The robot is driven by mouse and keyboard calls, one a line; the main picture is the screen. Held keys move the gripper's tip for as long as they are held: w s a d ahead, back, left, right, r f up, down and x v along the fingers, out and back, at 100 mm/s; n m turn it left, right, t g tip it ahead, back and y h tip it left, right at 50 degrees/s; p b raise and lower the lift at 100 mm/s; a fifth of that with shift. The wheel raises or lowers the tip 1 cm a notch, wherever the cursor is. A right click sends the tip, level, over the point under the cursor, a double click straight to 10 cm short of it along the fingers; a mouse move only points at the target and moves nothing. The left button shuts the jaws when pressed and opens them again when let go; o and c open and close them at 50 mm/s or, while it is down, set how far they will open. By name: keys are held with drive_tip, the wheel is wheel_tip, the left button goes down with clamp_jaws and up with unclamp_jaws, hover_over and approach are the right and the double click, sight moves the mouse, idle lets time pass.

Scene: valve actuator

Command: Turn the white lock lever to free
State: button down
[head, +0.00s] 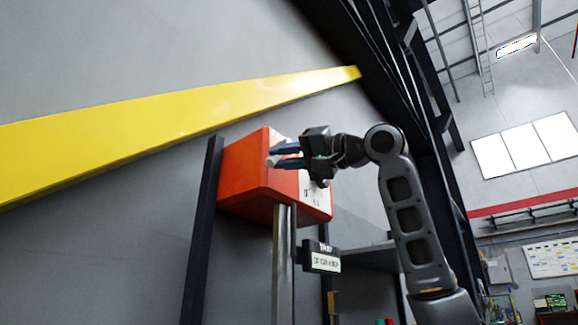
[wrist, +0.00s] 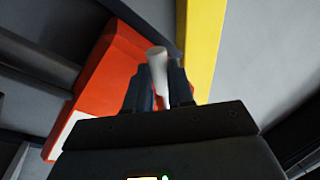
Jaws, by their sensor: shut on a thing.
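The orange-red valve actuator box (head: 245,180) stands on a metal post (head: 284,262) in the head view. My gripper (head: 278,156) reaches in from the right at the front of the box. In the wrist view, my gripper (wrist: 160,90) is shut on the white lock lever (wrist: 157,62), whose rounded end sticks out beyond the fingers. The lever tip also shows in the head view (head: 271,162), just past the fingertips. The lever's base and any lock markings beside it are hidden by my gripper. The orange box fills the left of the wrist view (wrist: 107,75).
A yellow beam (head: 170,118) runs along the grey wall behind the box. A dark upright (head: 203,230) stands left of the box. A small sign (head: 322,258) hangs below the box, by the post. Open hall space lies at the far right.

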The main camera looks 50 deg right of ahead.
drive_tip(key=shift+a+r+m+t+h, duration=0.2)
drive_tip(key=shift+a+r+m+h, duration=0.15)
drive_tip(key=shift+m, duration=0.7)
drive_tip(key=shift+a+r+m+t+h, duration=0.25)
drive_tip(key=shift+a+r+m, duration=0.2)
drive_tip(key=shift+m, duration=0.6)
drive_tip(key=c, duration=1)
unclamp_jaws()
drive_tip(key=b+v, duration=0.2)
drive_tip(key=v, duration=0.6)
